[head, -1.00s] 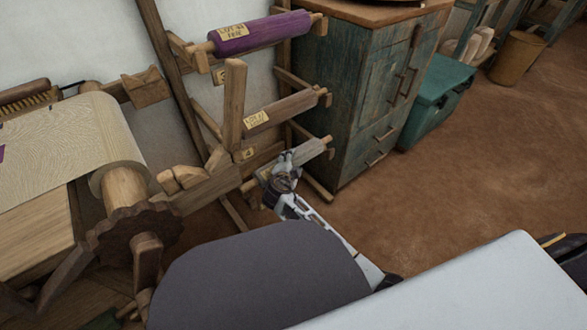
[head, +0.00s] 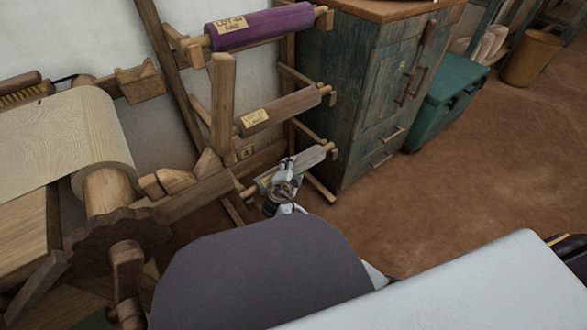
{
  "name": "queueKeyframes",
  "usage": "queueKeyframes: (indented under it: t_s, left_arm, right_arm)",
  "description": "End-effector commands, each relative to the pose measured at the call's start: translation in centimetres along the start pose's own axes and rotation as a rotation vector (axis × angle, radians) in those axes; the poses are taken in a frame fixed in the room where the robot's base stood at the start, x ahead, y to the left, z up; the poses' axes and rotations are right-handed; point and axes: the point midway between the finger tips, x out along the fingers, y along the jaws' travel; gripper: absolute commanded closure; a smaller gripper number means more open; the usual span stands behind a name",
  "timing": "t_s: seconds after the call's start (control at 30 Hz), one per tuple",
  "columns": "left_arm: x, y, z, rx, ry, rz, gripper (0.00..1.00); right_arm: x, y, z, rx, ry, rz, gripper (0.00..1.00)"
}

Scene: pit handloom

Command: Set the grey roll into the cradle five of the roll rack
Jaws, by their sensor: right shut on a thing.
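The roll rack (head: 223,105) stands against the wall, with wooden arms at several levels. The grey roll (head: 312,157) is at its lowest visible level, slanting up to the right, with a wooden core end showing at each side. Its right core end is close to a low rack bracket; I cannot tell whether it rests in it. My right gripper (head: 284,175) is shut on the grey roll near its middle and hides part of it and its label. The number of the cradle there is hidden. My left gripper is out of view.
A purple roll (head: 262,27) lies in the upper level and a brown roll (head: 285,109) in the level below, by a tag 4 (head: 247,153). A green cabinet (head: 375,100) stands close right of the rack. The loom's cloth beam (head: 108,190) is at left.

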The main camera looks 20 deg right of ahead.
Motion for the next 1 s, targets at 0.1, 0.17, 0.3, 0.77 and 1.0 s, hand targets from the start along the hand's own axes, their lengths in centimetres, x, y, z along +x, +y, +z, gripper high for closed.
queueKeyframes:
  t_s: [0.1, 0.17, 0.3, 0.77, 1.0]
  left_arm:
    - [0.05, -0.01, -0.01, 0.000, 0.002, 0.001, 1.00]
    - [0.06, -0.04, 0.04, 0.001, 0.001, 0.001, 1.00]
    - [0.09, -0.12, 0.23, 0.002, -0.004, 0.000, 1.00]
    - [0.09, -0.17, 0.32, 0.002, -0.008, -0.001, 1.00]
    - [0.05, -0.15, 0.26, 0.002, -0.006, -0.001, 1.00]
  right_arm:
    - [-0.13, -0.09, 0.08, 0.002, 0.001, -0.004, 0.85]
    - [-0.13, -0.11, 0.06, 0.002, 0.001, -0.004, 0.85]
    - [-0.12, -0.12, 0.05, 0.002, 0.001, -0.004, 0.85]
    - [-0.03, 0.20, 0.14, 0.000, 0.001, -0.001, 0.18]
    - [-0.06, 0.13, 0.10, 0.000, 0.001, -0.001, 0.18]
